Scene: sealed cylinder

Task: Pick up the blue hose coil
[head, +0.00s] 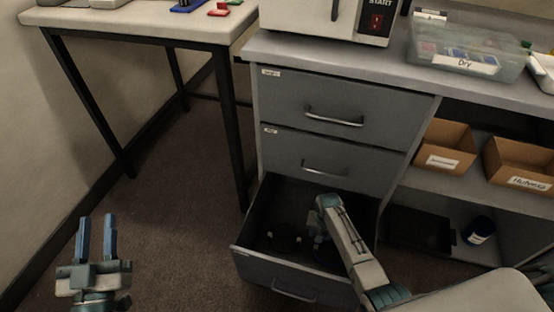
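The bottom drawer (262,262) is open, and its inside is dark. A dark round shape (285,240) lies in it; I cannot tell from its colour whether it is the blue hose coil. My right arm reaches down into the drawer, and my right gripper (322,244) is beside the right of that shape. Its fingers are dim and partly hidden by my arm, so whether it holds anything is unclear. My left gripper (97,238) is at the lower left, fingers up, apart and empty, away from the drawer.
Two closed drawers (325,110) are above the open one. Shelves at right hold cardboard boxes (444,145), a dark tray (420,230) and a blue container (478,231). The counter holds a white appliance (318,18) and a clear "Dry" bin (465,55). A table (140,25) stands left; floor between is clear.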

